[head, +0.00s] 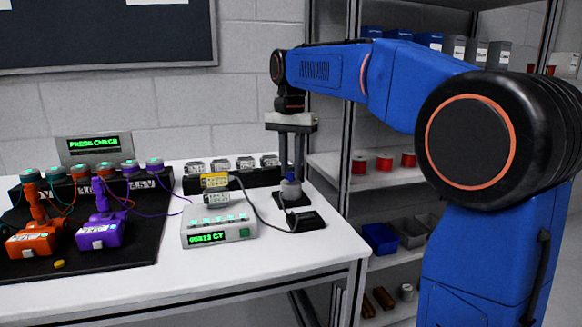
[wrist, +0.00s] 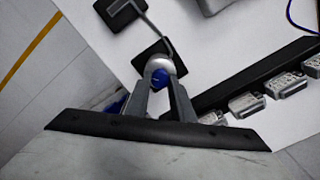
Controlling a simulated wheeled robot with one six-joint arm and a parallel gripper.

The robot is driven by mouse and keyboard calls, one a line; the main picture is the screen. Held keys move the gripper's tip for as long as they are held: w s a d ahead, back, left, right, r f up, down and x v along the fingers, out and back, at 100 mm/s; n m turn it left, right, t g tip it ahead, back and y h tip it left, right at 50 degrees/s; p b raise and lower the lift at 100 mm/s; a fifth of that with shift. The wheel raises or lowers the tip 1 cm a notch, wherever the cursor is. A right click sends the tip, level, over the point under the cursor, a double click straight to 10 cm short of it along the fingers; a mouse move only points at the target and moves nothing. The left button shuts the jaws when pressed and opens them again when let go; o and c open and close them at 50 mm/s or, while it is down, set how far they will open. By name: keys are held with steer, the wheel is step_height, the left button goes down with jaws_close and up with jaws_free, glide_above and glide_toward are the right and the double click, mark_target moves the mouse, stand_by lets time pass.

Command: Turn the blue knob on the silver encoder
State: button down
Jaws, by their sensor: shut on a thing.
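The silver encoder (wrist: 161,65) is a rounded body on a dark base at the right end of the white table. Its blue knob (wrist: 160,78) lies between my fingertips in the wrist view. My gripper (head: 291,176) points straight down over the encoder in the head view and is shut on the knob. The encoder body also shows just below my fingers in the head view (head: 290,188). The fingers hide most of the knob's sides.
A white readout box (head: 219,228) with a green display stands left of the encoder, with a yellow-labelled module (head: 214,181) behind it. A dark cable loops close by. A black rack (head: 235,178) holds several grey modules. Orange (head: 32,240) and purple (head: 102,231) devices sit on a black mat (head: 130,255).

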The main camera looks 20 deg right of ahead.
mark_target(292, 172)
steer(key=m, duration=0.6)
steer(key=shift+r, duration=0.1)
stand_by(0.5)
steer(key=c, duration=1.5)
jaws_free()
steer(key=shift+c, duration=0.2)
step_height(292, 172, up, 17)
steer(key=shift+r, duration=0.15)
steer(key=shift+s, duration=0.1)
